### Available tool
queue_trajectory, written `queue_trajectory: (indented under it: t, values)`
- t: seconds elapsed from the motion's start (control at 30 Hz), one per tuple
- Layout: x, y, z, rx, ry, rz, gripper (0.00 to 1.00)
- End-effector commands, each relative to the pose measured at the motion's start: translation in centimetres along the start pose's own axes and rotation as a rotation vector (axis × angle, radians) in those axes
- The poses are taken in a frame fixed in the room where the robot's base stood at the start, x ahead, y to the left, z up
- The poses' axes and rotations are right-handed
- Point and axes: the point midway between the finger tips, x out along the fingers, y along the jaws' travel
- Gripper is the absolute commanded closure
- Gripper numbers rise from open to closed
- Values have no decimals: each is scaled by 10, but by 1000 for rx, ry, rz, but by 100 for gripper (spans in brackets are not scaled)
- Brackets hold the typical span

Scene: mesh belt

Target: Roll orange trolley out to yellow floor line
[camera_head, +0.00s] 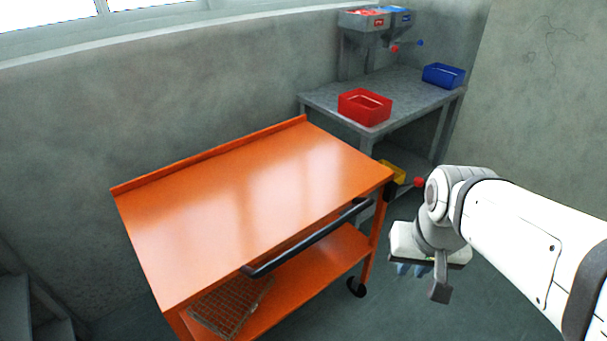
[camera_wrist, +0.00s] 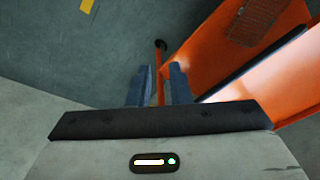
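The orange trolley (camera_head: 250,190) stands by the grey wall, with a flat top, a lower shelf and a black push handle (camera_head: 312,238) along its front side. The trolley (camera_wrist: 205,50) and handle (camera_wrist: 258,62) also show at the right of the wrist view. My gripper (camera_head: 411,269) is right of the trolley, apart from the handle, fingers pointing down. In the wrist view my gripper (camera_wrist: 160,78) has its two fingers apart; a trolley leg shows beyond the gap, and nothing is held. A short yellow floor line (camera_wrist: 87,5) shows at the top left of the wrist view.
A grey table (camera_head: 405,88) behind the trolley holds a red bin (camera_head: 365,107) and a blue bin (camera_head: 443,75). A wire rack (camera_head: 230,305) lies on the lower shelf. Floor beyond the gripper is clear.

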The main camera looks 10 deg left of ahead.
Motion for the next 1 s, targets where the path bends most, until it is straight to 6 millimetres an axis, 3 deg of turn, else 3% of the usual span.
queue_trajectory:
  t: [0.27,0.5,0.7,1.0]
  values:
    - [30,-58,-85,302,-50,-54,59]
    - [78,-120,-141,578,-100,-79,59]
    - [105,-150,-161,710,-124,-85,59]
    - [136,-158,-161,736,-130,-83,59]
